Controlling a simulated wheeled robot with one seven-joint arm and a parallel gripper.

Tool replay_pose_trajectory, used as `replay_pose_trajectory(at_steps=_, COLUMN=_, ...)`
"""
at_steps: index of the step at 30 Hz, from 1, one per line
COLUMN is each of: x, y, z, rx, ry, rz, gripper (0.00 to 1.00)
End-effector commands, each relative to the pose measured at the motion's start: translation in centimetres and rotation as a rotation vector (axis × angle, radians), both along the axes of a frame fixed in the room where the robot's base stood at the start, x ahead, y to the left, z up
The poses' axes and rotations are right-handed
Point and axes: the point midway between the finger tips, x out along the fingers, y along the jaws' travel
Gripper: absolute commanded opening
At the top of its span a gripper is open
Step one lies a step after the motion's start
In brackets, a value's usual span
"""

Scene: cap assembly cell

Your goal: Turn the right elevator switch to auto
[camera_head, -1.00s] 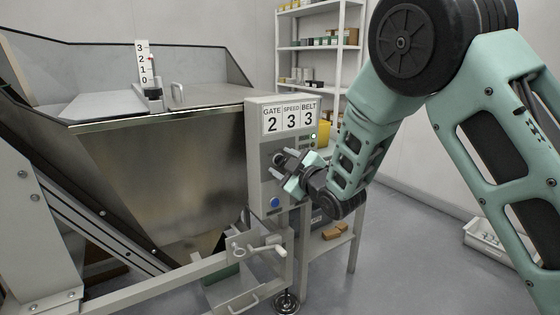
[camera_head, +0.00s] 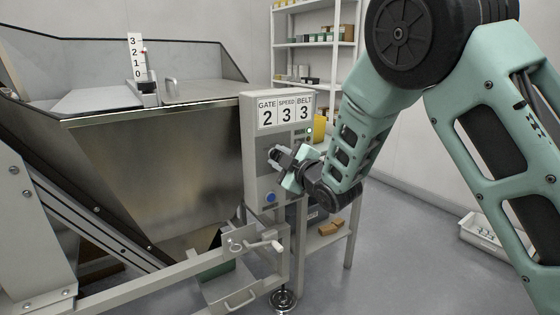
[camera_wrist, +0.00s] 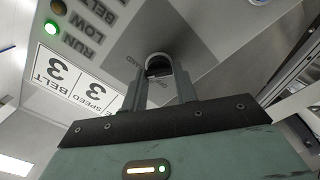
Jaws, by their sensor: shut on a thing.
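The grey control panel (camera_head: 253,140) stands on the right side of the hopper, with a plate reading GATE 2, SPEED 3, BELT 3. My gripper (camera_head: 275,157) is at the panel face, below this plate and above a blue button (camera_head: 271,197). In the wrist view, my gripper's two fingers (camera_wrist: 159,84) are shut on a dark switch knob (camera_wrist: 158,65). Small lettering surrounds the knob, but its pointing direction is unclear. My gripper hides the knob in the head view. A green RUN lamp (camera_wrist: 52,28) is lit, beside unlit LOW and BELT lamps.
A metal hopper (camera_head: 160,170) with a 0–3 scale (camera_head: 137,58) fills the left. A crank handle (camera_head: 262,246) sticks out below the panel. Shelving (camera_head: 313,45) stands behind, and a white bin (camera_head: 487,238) lies on the floor at right.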

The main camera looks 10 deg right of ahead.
Motion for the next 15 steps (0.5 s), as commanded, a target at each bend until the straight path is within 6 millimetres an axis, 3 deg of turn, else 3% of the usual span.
replay_pose_trajectory(at_steps=15, x=-0.08, y=0.14, z=-0.50, rx=-0.388, ry=-0.150, rz=0.002, gripper=0.06)
